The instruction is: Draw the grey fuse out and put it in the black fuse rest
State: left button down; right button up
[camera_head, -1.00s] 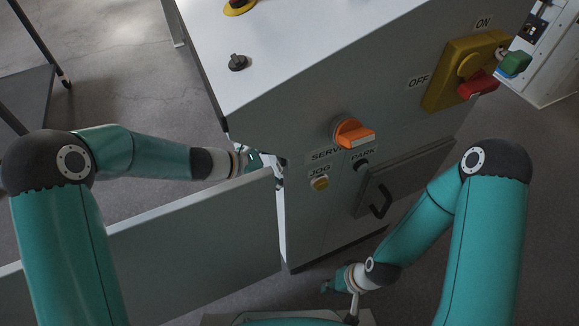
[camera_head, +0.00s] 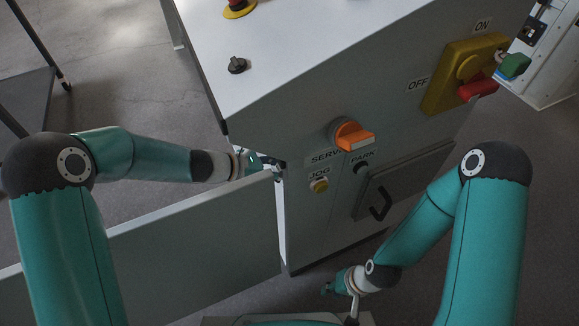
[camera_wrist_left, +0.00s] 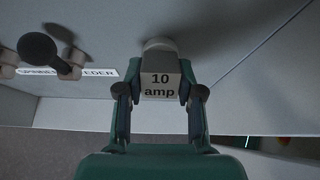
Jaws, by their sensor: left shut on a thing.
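The grey fuse (camera_wrist_left: 160,84), labelled "10 amp", is between the two fingers of my left gripper (camera_wrist_left: 160,95) in the left wrist view. The fingers are shut on its sides. Its far end meets a round grey part at the panel; I cannot tell whether it is seated. In the head view my left gripper (camera_head: 262,163) is at the cabinet's left edge, behind the grey door, and the fuse is hidden. My right gripper (camera_head: 328,288) is low in front of the cabinet, small and apart from everything; its fingers are unclear. I cannot make out the black fuse rest.
The grey cabinet (camera_head: 300,110) carries an orange knob (camera_head: 352,136), a JOG button (camera_head: 319,185), a black door handle (camera_head: 380,205) and a red switch handle (camera_head: 477,87). A grey door panel (camera_head: 190,235) stands open below my left forearm. A dark round knob (camera_wrist_left: 38,47) is left of the fuse.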

aim_at(280, 168)
pick_arm(q)
jog(key=shift+s+a+r, duration=0.2)
jog(key=shift+a+r, duration=0.15)
jog(key=shift+a, duration=0.15)
dwell(0.4)
jog(key=c, duration=1.4)
grip_release()
grip_shut()
jog(key=shift+p, duration=0.3)
jog(key=shift+p+v, duration=0.6)
jog(key=shift+v, duration=0.65)
jog(key=shift+s+a+r, duration=0.15)
jog(key=shift+a+r, duration=0.05)
jog(key=shift+a, duration=0.15)
